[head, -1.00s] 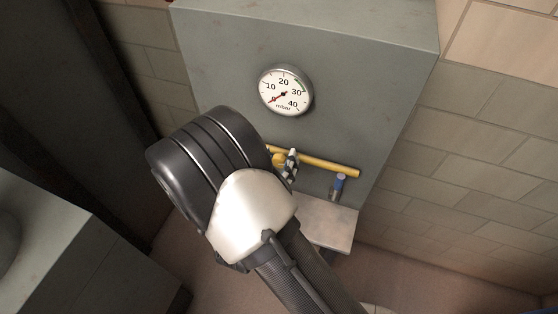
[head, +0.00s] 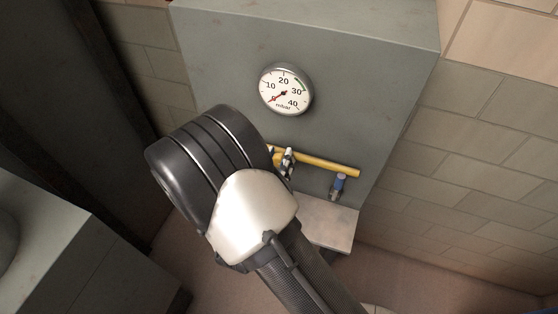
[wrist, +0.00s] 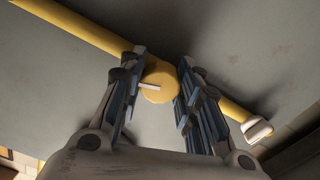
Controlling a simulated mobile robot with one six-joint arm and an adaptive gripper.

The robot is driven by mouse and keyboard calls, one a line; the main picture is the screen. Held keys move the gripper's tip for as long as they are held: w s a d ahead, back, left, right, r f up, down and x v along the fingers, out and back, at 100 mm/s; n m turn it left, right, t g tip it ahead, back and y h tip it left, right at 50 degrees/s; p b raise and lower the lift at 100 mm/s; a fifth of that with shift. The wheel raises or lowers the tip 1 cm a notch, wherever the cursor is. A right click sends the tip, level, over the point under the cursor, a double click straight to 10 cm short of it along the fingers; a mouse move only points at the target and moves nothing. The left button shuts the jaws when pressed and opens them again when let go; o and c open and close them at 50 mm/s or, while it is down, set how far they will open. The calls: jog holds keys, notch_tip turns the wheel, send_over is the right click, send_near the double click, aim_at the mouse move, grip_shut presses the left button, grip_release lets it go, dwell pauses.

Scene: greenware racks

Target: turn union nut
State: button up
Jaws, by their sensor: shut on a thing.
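The union nut (wrist: 158,82) is a round yellow piece with a white mark on its face, on a yellow pipe (wrist: 85,28). In the wrist view my gripper (wrist: 160,80) has one finger on each side of the nut and is shut on it. In the head view the yellow pipe (head: 325,165) runs across the front of the grey cabinet, and my gripper's fingertips (head: 287,160) show small against it. My own arm hides most of the gripper and the pipe's left part there.
A round pressure gauge (head: 285,90) is on the grey cabinet (head: 370,60), its red needle pointing lower left. A small blue-and-grey fitting (head: 338,187) is below the pipe's right end, above a pale ledge (head: 330,222). Brick wall (head: 470,160) stands to the right.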

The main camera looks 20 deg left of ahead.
jog(key=m+b, duration=0.6)
jog(key=shift+f, duration=0.2)
jog(key=m+b, duration=0.2)
jog(key=m, duration=0.2)
jog(key=shift+r+m, duration=0.1)
jog(key=shift+m, duration=0.2)
jog(key=m, duration=1.2)
jog(key=shift+r+m, duration=0.1)
jog(key=shift+m, duration=0.3)
jog(key=o, duration=1.1)
